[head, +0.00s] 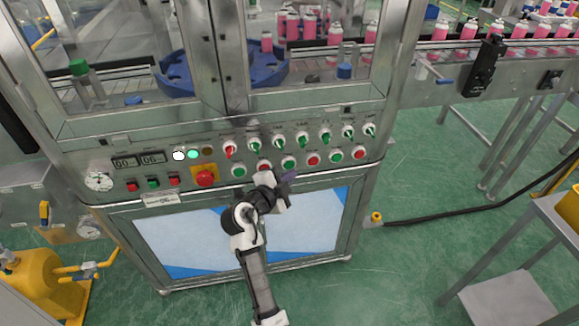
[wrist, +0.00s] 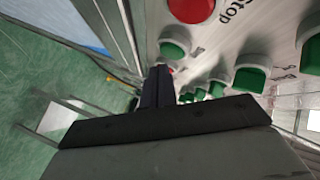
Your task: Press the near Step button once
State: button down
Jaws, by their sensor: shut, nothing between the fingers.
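The control panel (head: 190,160) on the machine's front has a lower row of alternating green and red push buttons. I cannot read which is the near Step button in the head view. My gripper (head: 288,177) is shut and empty, just in front of and below this row. In the wrist view the shut fingers (wrist: 158,75) point along the panel. A green button (wrist: 173,47) sits close beside the fingertips; its label is too partial to read. A red button (wrist: 192,8) above it is by the word "Stop". I see no clear contact with any button.
Green-handled selector switches (head: 325,139) line the upper row. A red emergency knob (head: 205,178) stands out at the left, near the displays (head: 139,161). A cable (head: 440,217) runs over the green floor (head: 400,265). A metal table (head: 555,225) stands at the right.

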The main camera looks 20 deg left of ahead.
jog(key=s+d, duration=0.1)
jog(key=s, duration=0.1)
jog(key=s+d+b, duration=0.1)
jog(key=s, duration=0.1)
jog(key=shift+d, duration=0.4)
dwell(0.9)
